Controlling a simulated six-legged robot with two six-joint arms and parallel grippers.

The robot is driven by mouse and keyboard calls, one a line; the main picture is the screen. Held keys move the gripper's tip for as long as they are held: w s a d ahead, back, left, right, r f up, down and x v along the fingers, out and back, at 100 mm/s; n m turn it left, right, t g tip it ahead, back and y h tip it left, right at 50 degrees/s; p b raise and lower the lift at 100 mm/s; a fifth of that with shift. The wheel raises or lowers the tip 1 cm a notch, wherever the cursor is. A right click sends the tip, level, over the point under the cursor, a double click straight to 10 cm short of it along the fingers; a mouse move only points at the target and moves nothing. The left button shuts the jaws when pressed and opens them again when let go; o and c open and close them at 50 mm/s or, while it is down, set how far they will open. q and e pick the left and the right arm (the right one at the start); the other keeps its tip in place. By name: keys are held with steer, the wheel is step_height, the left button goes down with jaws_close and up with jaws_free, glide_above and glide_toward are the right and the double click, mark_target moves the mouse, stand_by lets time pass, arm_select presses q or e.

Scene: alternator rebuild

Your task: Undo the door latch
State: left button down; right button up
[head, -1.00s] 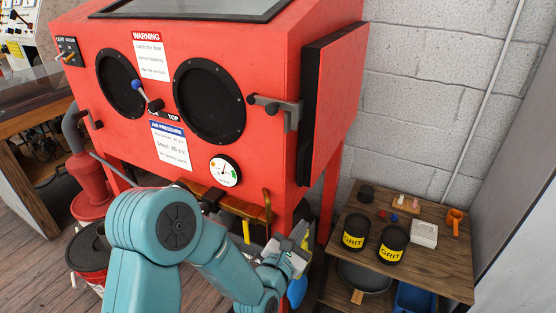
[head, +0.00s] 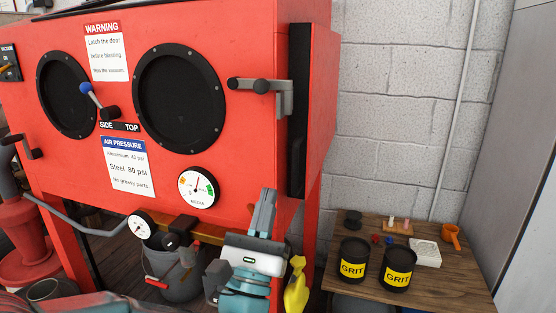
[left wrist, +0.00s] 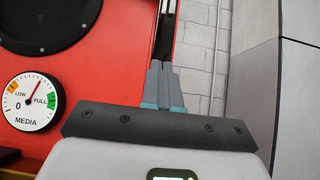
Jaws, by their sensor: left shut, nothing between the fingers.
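The door latch (head: 265,87) is a grey bar with dark round knobs on the right of the red blast cabinet's (head: 230,40) front. Its hooked end reaches the edge of the dark-edged side door (head: 298,110), which looks closed. My left gripper (head: 267,197) points up, below the latch and apart from it, in front of the cabinet's lower right corner. Its fingers (left wrist: 165,72) are together and empty in the left wrist view, with the dark door edge beyond them. The latch is out of the left wrist view. My right gripper is not in view.
A media gauge (head: 198,187) and a blue-knobbed lever (head: 98,100) are on the cabinet front. A grey bucket (head: 180,275) stands below. A wooden bench (head: 445,280) with grit cans (head: 352,260) stands at the right. The space before the latch is clear.

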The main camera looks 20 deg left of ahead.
arm_select(q)
steer(key=shift+s+d+f+h+b, duration=0.35)
steer(key=shift+s+d+b, duration=0.2)
steer(key=shift+d, duration=0.2)
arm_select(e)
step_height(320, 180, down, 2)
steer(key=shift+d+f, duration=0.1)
arm_select(q)
steer(key=shift+w, duration=0.15)
steer(key=p, duration=0.2)
glide_toward(291, 114)
steer(key=w+r, duration=0.3)
steer(key=w, duration=0.2)
steer(key=shift+w+r, duration=0.25)
steer(key=shift+r, duration=0.05)
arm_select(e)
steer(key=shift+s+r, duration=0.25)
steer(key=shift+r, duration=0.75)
